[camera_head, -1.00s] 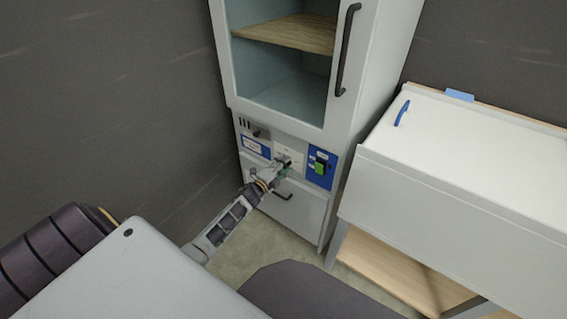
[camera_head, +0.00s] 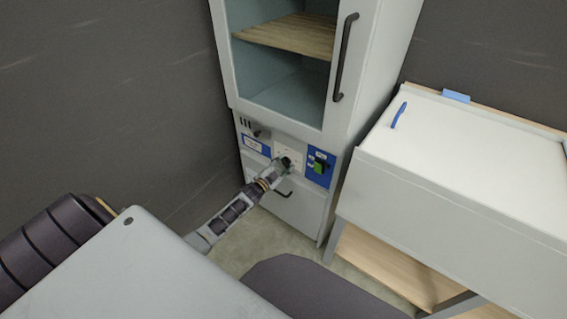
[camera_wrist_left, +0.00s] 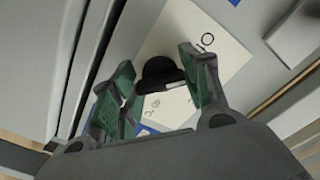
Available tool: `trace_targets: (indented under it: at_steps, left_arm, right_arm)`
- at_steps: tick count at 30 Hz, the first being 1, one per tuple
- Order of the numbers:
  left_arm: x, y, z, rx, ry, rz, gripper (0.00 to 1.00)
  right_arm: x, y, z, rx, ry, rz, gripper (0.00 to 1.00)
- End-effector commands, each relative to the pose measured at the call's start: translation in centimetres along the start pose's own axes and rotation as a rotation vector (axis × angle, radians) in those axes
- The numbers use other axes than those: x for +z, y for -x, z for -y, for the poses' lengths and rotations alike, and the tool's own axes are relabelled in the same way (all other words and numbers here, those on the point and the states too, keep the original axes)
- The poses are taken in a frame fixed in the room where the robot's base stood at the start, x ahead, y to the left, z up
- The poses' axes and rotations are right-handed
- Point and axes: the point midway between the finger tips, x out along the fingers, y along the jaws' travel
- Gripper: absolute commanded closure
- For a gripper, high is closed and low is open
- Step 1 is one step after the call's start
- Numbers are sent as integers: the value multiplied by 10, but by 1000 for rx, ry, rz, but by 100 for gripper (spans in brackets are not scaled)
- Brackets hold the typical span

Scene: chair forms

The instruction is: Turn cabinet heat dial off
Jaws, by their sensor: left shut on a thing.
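The heat dial is a black knob (camera_wrist_left: 158,72) with a white pointer line, on a white marked plate (camera_wrist_left: 220,50). The plate (camera_head: 288,149) also shows in the head view on the front of the grey-white cabinet (camera_head: 285,124), below its glass door. My left gripper (camera_head: 285,163) is at this plate. The fingers partly cover the plate's markings. In the head view the gripper hides the knob. My right gripper is out of view.
A blue panel with a green switch (camera_head: 319,167) sits right of the dial plate. A drawer handle (camera_head: 284,193) is just below my gripper. The door's black handle (camera_head: 346,58) is above. A white-topped desk (camera_head: 470,135) with a blue pen-like object (camera_head: 398,115) stands to the right.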

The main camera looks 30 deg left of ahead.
Motion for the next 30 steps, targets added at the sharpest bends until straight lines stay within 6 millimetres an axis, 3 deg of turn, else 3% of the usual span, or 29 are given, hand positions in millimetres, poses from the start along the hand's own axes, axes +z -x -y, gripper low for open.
trace_targets:
  at_steps: [13,30]
  left_arm:
    - [0,0,0,1,315,2,78]
    - [1,0,-1,0,380,2,78]
  right_arm:
    - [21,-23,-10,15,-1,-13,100]
    - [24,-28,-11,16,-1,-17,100]
